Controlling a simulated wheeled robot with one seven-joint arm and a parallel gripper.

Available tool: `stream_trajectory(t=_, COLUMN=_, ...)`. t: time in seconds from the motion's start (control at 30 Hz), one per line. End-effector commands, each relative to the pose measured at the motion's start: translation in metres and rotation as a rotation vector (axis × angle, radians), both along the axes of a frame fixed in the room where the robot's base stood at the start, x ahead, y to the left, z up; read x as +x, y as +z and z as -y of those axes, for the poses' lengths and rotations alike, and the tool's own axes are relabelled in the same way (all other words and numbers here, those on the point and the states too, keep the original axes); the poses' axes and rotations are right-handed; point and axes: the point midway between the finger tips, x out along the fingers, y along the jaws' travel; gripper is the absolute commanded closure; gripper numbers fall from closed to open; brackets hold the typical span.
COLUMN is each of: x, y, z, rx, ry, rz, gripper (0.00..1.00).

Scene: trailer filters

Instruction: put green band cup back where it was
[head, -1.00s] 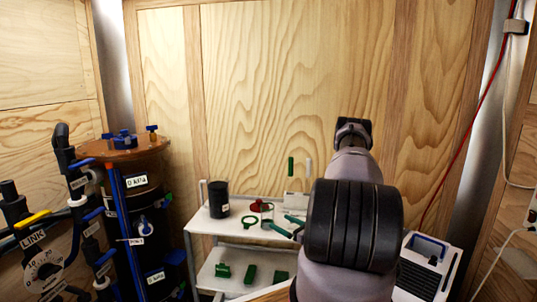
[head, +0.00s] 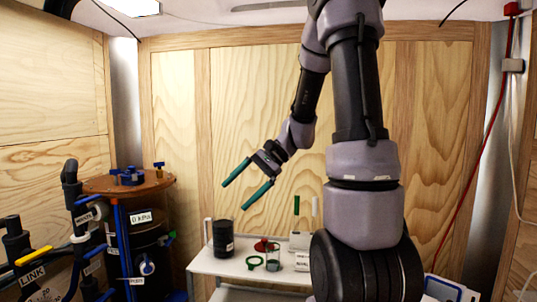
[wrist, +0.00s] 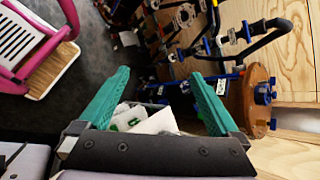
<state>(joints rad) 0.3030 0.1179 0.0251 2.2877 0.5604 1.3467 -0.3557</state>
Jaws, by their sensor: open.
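My gripper (head: 249,186) is open and empty, raised in the air above the white cart and pointing down to the left. Its two teal fingers also show wide apart in the wrist view (wrist: 160,95). A small clear cup (head: 274,258) with a dark greenish part stands on the cart's top shelf, well below the gripper. It looks like the green band cup, but the band is too small to make out. A green ring (head: 255,262) lies just left of it, and a red object (head: 264,245) sits right behind it.
The white cart (head: 207,263) also holds a black canister (head: 223,237) and a white holder (head: 299,241) with upright green and white sticks. A dark tank (head: 135,245) with a brown lid and pipes stands at left. A pink-framed object (wrist: 45,60) shows in the wrist view.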

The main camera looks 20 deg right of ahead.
Motion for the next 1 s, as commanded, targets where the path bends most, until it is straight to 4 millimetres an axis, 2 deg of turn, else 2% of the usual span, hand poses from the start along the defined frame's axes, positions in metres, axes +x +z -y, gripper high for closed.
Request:
stream_trajectory(t=0.03, x=-0.014, y=0.014, z=-0.004, rx=-0.070, ry=0.039, rz=0.049, gripper=0.02)
stream_trajectory(t=0.2, x=-0.057, y=0.044, z=-0.004, rx=-0.305, ry=0.138, rz=0.208, gripper=0.02)
stream_trajectory(t=0.5, x=-0.115, y=0.095, z=0.013, rx=-0.660, ry=0.217, rz=0.550, gripper=0.02)
stream_trajectory(t=0.7, x=-0.133, y=0.115, z=0.022, rx=-0.775, ry=0.219, rz=0.697, gripper=0.02)
stream_trajectory(t=1.0, x=-0.137, y=0.119, z=0.025, rx=-0.798, ry=0.217, rz=0.725, gripper=0.02)
